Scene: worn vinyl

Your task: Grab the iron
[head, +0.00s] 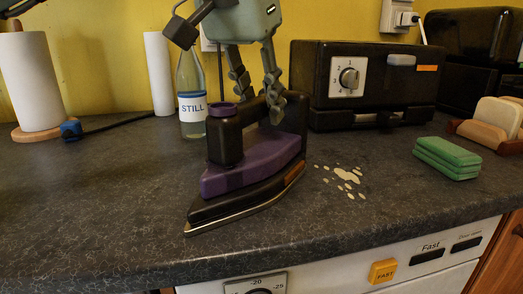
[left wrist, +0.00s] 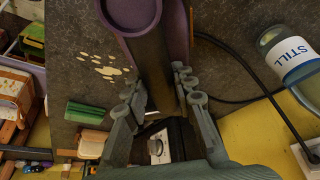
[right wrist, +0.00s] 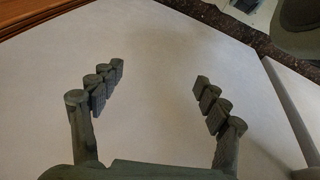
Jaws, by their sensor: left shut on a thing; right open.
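The purple and black iron (head: 250,165) rests upright on the dark counter, its nose toward the front edge. My left gripper (head: 260,102) comes down from above and is shut on the iron's black handle. In the left wrist view the fingers (left wrist: 160,92) stand on either side of the iron's dark handle (left wrist: 152,55). My right gripper (right wrist: 158,76) is open and empty over a plain white surface; it does not show in the head view.
A bottle labelled STILL (head: 192,105) stands behind the iron, with paper rolls (head: 32,80) at the left. A black toaster oven (head: 370,85) stands behind. Pale spots (head: 346,177) and a green sponge block (head: 447,157) lie to the right. The counter's left front is clear.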

